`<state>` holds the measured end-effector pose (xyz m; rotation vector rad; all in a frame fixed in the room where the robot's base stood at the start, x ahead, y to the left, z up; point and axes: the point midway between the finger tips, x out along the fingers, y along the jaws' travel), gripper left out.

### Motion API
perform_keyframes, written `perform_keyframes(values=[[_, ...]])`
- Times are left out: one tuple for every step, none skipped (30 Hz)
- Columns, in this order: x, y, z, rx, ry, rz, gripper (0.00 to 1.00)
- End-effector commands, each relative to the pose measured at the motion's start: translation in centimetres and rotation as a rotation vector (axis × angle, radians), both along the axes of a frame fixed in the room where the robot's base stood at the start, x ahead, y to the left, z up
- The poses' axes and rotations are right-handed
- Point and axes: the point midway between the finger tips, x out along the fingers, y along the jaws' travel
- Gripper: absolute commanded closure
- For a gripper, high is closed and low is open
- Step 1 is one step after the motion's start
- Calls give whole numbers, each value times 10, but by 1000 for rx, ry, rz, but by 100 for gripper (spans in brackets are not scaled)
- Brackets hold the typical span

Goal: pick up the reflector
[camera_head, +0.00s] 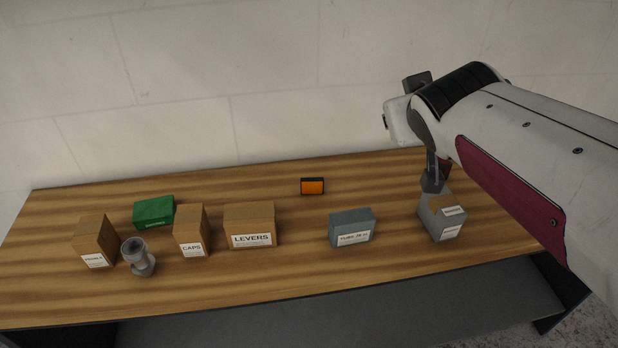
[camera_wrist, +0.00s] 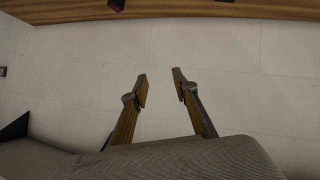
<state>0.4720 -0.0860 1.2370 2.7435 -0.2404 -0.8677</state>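The reflector (camera_head: 312,187) is a small orange block with a dark rim. It stands on the wooden table near its back edge, right of the middle, with clear wood around it. My gripper (camera_wrist: 160,88) shows in the wrist view with its two fingers apart and nothing between them; pale wall lies behind them. In the head view my arm comes in from the right, well to the right of the reflector and above the table, and its fingers are hard to make out. In the wrist view I cannot identify the reflector for sure.
On the table (camera_head: 290,290) stand a LEVERS box (camera_head: 249,225), a CAPS box (camera_head: 190,231), another brown box (camera_head: 96,242), a green box (camera_head: 153,212), a grey cup-like part (camera_head: 138,258) and two grey boxes (camera_head: 351,227), (camera_head: 442,218). The wall is close behind.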

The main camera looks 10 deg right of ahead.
Motion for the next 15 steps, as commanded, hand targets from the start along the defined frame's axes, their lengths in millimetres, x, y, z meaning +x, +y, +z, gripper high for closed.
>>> perform_keyframes(values=[[16, -3, 6, -17, -23, 12, 72], [25, -4, 10, -26, -40, 20, 72], [37, -5, 15, -40, -61, 33, 72], [45, -7, 19, -51, -77, 43, 72], [54, -7, 22, -59, -91, 53, 72], [65, -8, 26, -71, -111, 67, 72], [74, -8, 30, -80, -126, 80, 72], [82, -8, 32, -88, -140, 93, 72], [93, -8, 36, -98, -160, 110, 72], [101, -8, 38, -106, -172, 124, 72], [109, -7, 41, -114, -185, 138, 72], [119, -7, 43, -121, -201, 157, 72], [127, -6, 45, -128, -213, 172, 72], [134, -5, 46, -135, -225, 189, 72], [144, -3, 47, -141, -240, 211, 72]])
